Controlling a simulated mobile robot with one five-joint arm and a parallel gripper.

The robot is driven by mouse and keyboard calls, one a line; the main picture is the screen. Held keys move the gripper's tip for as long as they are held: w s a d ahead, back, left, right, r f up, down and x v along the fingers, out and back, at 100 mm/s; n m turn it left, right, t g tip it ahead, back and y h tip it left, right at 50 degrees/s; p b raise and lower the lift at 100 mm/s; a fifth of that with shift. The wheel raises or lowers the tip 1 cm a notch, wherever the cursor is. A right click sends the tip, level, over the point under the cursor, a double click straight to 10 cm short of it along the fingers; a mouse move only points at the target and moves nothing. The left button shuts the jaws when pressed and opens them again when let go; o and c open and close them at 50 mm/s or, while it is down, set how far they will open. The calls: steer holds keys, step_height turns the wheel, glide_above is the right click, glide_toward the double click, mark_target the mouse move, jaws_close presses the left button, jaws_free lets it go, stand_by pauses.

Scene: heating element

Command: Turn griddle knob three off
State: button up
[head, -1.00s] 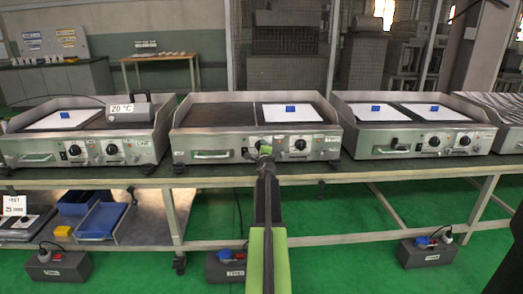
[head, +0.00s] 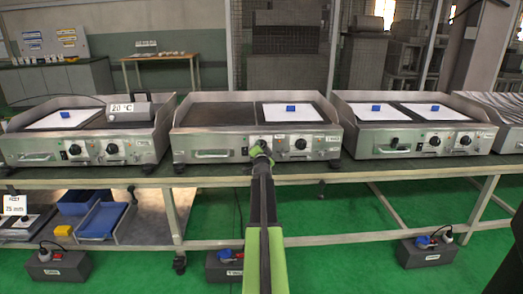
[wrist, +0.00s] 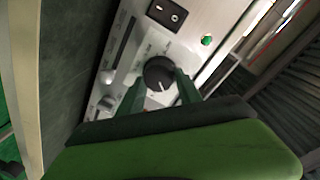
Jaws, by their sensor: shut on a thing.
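The middle griddle (head: 225,143) has two black knobs on its front panel. My gripper (head: 259,148) is at its left knob, which it mostly hides in the head view. In the wrist view, my gripper's green fingers (wrist: 160,82) are shut on that round black knob (wrist: 158,70), one on each side. A short pale mark shows on the knob's face, towards the bottom of the picture. The right knob (head: 300,144) stands free of my gripper.
A small green light (wrist: 207,40) and a black rocker switch (wrist: 166,14) sit on the panel near the knob. Another griddle (head: 35,147) stands at the left and one (head: 400,140) at the right. The bench edge (head: 330,177) runs below them.

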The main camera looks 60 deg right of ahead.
steer(key=n, duration=0.4)
steer(key=shift+d+h, duration=0.1)
steer(key=shift+h, duration=0.2)
steer(key=shift+n+b, duration=0.45)
steer(key=shift+n, duration=0.95)
steer(key=o, duration=1.4)
steer(key=shift+c, duration=0.2)
steer(key=v, duration=1.7)
steer(key=shift+a, duration=0.35)
